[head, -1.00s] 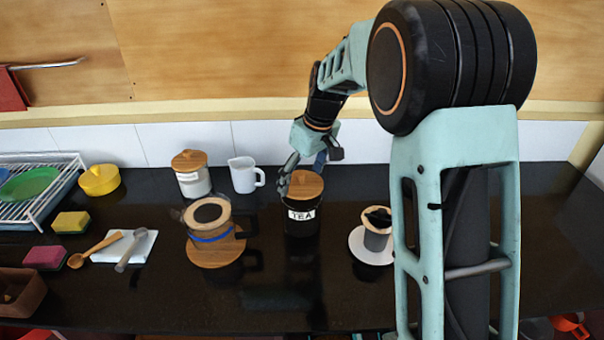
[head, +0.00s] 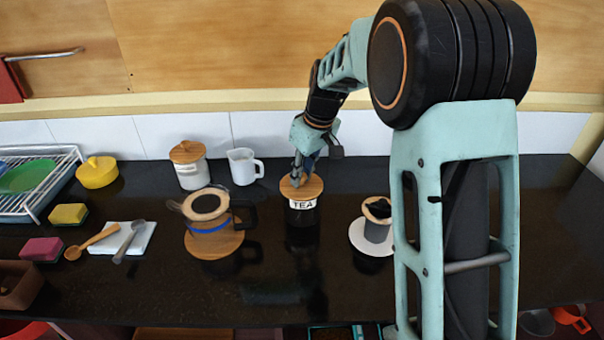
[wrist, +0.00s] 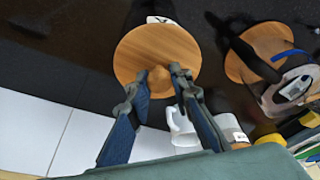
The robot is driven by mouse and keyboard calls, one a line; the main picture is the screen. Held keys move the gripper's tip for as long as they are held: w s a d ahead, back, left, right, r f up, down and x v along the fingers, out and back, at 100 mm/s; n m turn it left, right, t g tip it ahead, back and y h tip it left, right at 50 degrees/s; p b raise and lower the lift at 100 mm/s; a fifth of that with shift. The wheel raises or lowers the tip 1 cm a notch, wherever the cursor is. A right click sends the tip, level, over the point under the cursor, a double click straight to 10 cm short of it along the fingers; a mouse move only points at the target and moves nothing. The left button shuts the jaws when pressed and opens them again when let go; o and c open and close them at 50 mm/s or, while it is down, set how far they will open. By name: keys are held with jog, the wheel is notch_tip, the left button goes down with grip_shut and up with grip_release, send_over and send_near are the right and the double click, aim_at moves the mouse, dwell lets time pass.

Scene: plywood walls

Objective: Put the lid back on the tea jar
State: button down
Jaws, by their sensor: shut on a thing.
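The tea jar (head: 303,205) is black with a white TEA label and stands upright on the dark counter. Its round wooden lid (head: 310,188) is over the jar and hides its mouth. I cannot tell whether the lid rests on the rim or hangs just above it. My gripper (head: 298,178) comes down from above and is shut on the lid's small knob. In the wrist view, the knob lies between my fingertips (wrist: 159,80), the lid (wrist: 150,48) hides most of the jar, and a bit of the label shows past its edge.
A glass pot (head: 212,224) on a wooden board stands left of the jar. A cup (head: 377,230) on a white saucer (head: 362,247) is to the right. A white jug (head: 243,168) and a wooden-lidded white jar (head: 192,174) stand behind left. The counter in front is clear.

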jog(key=shift+w+d+r+p, duration=0.2)
jog(key=shift+r+p, duration=0.25)
jog(key=shift+r, duration=0.2)
dwell(0.8)
jog(key=shift+f, duration=0.25)
dwell(0.9)
jog(key=c, duration=1.2)
grip_release()
jog(key=shift+r, duration=0.1)
jog(key=shift+r+p, duration=2.15)
jog(key=shift+r, duration=1.35)
jog(key=shift+c, duration=0.5)
